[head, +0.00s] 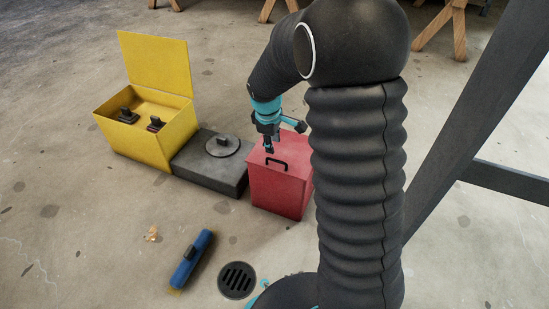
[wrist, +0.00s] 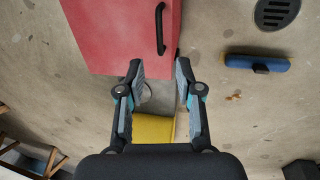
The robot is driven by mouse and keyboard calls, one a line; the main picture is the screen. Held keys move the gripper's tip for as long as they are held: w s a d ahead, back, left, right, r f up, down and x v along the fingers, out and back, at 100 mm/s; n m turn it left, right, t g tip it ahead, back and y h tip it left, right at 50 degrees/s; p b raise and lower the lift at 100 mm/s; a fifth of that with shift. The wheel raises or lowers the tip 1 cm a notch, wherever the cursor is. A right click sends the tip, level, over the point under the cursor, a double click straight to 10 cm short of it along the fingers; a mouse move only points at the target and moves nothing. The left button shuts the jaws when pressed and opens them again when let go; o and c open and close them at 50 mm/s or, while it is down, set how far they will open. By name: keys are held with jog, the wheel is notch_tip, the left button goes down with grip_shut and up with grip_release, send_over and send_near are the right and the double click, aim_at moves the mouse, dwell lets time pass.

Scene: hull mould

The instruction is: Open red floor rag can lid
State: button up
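The red rag can (head: 275,192) stands on the floor with its flat lid down. A black bar handle (head: 277,163) is on its top near the front edge. In the wrist view the red lid (wrist: 105,35) fills the upper left, and the handle (wrist: 160,30) shows upright near its right edge. My gripper (head: 269,148) is above the can, just behind the handle in the head view. In the wrist view my gripper (wrist: 158,75) has its two fingers wide apart with nothing between them. The handle is ahead of the fingertips. My arm hides the can's right side.
A dark grey box (head: 210,178) with a round knobbed lid stands left of the can. Beyond it is an open yellow bin (head: 145,145) holding dark-handled items. A blue brush-like tool (head: 191,260) and a drain grate (head: 237,280) are on the floor in front. A dark frame (head: 480,110) rises at right.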

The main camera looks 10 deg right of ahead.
aim_at(275, 160)
jog(key=f, duration=0.2)
jog(key=w+f+b, duration=0.1)
jog(key=f, duration=0.2)
jog(key=d+f, duration=0.1)
jog(key=f, duration=0.2)
jog(key=shift+w+f, duration=0.15)
grip_shut()
